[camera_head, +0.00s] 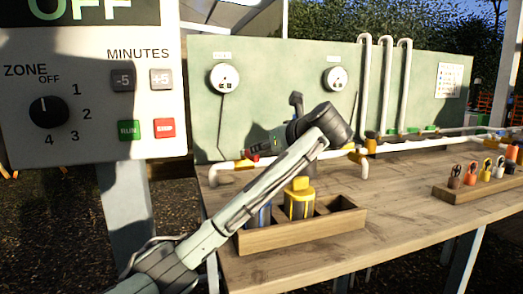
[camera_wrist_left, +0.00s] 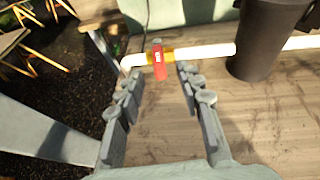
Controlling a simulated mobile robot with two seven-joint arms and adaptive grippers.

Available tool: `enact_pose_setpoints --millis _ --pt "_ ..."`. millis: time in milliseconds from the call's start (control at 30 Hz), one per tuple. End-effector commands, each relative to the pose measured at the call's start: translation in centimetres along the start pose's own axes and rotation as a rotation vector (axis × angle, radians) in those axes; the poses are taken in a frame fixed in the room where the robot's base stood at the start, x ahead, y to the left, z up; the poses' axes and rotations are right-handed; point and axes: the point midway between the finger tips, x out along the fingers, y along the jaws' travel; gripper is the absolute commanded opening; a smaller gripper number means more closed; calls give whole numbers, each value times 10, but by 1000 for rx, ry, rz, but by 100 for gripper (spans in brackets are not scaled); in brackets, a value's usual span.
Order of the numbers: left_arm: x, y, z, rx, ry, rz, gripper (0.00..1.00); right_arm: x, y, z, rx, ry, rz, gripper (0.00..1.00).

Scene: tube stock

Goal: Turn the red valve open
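The red valve handle (camera_wrist_left: 159,62) sits on a yellow fitting in the white pipe (camera_wrist_left: 210,52), crosswise to the pipe in the left wrist view. In the head view the red valve (camera_head: 251,156) is small, near the pipe's left end on the wooden bench. My left gripper (camera_wrist_left: 160,82) is open and empty. Its fingers are spread on either side of the handle's near end in the picture; I see no contact. In the head view my left arm reaches over the bench, and its fingers cannot be made out. My right gripper is not in view.
A dark cylinder (camera_wrist_left: 264,40) stands by the pipe, right of the fingers. A wooden crate (camera_head: 300,232) with yellow-topped items is at the bench front. A control panel (camera_head: 90,90) stands left. Bare bench top (camera_head: 400,195) lies right of the crate.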

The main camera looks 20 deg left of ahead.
Motion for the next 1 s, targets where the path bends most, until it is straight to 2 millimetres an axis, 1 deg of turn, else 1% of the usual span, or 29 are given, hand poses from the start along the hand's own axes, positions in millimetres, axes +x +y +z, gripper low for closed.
enact_pose_setpoints --millis 233,400,567,800,867,1000 --pt "39 1 -1 1 3 4 36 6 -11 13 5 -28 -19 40" --pt "62 1 -1 1 2 2 36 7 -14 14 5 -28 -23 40" --pt "71 1 -1 0 1 1 36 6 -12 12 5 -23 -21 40" --pt "72 0 -1 0 1 0 36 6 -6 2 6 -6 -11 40" --pt "72 0 -1 0 1 0 30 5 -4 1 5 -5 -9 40" --pt "72 0 -1 0 1 0 13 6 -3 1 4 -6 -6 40"
